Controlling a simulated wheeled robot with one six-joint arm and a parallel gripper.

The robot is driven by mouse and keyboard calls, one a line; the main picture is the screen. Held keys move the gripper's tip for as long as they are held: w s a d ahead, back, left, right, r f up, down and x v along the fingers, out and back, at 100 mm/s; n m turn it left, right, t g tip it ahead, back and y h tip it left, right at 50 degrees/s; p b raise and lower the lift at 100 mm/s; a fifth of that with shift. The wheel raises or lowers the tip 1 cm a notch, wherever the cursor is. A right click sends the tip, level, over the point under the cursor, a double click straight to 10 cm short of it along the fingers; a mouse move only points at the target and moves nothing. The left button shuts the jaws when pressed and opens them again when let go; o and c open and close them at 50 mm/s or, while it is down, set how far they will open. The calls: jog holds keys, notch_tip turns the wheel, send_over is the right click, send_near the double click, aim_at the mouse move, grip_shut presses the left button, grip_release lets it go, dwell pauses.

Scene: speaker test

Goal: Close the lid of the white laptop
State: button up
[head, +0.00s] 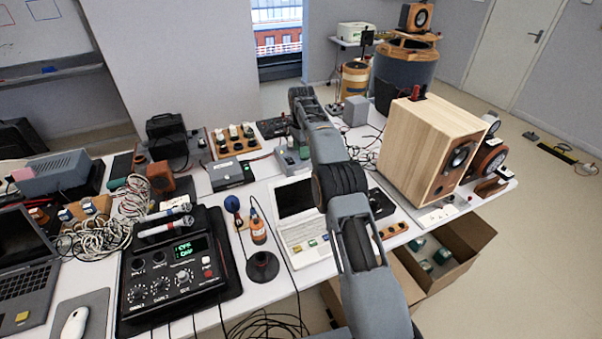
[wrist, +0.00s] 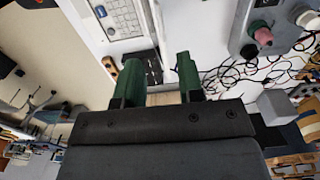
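The white laptop (head: 302,232) stands open on the white table in the middle of the head view. Its lid with a dark screen (head: 295,198) is raised, and my arm covers its right side. In the wrist view part of the laptop's white keyboard (wrist: 122,20) shows at the top left, beyond the fingers. My gripper (wrist: 158,68) has two green fingers set apart with a gap between them. No held object shows between them. It is apart from the laptop. In the head view I cannot make out the fingers at the far end of my arm.
A wooden speaker (head: 425,145) stands right of my arm. A black control box (head: 172,270), a microphone stand base (head: 262,267) and cables lie left of the laptop. A grey box with knobs (head: 292,160) sits behind it. An open carton (head: 465,250) is on the floor at right.

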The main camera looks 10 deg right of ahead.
notch_tip(320, 180, down, 9)
jog(key=shift+f, duration=0.15)
dwell(0.4)
grip_shut()
dwell(0.4)
